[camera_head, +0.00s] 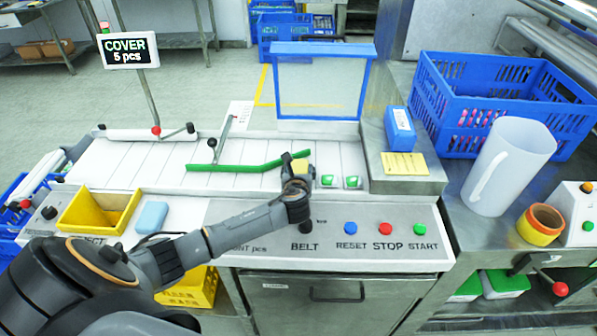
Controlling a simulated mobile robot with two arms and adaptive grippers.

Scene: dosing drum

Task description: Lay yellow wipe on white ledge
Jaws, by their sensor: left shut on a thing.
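My left gripper (297,181) is shut on the yellow wipe (300,166), over the front part of the belt near its right end. Only a small yellow patch of the wipe shows past the fingers; my wrist hides the rest. The white ledge (185,222) is the pale strip along the front of the belt, to the left of my gripper and partly behind my left arm. A light blue block (151,217) lies on it. My right gripper is not in view.
A yellow bin (98,212) stands left of the blue block. A green guide bar (235,168) crosses the belt, and green-and-white packs (352,182) lie right of my gripper. RESET, STOP and START buttons (384,228) are on the front panel. A white jug (507,167) stands right.

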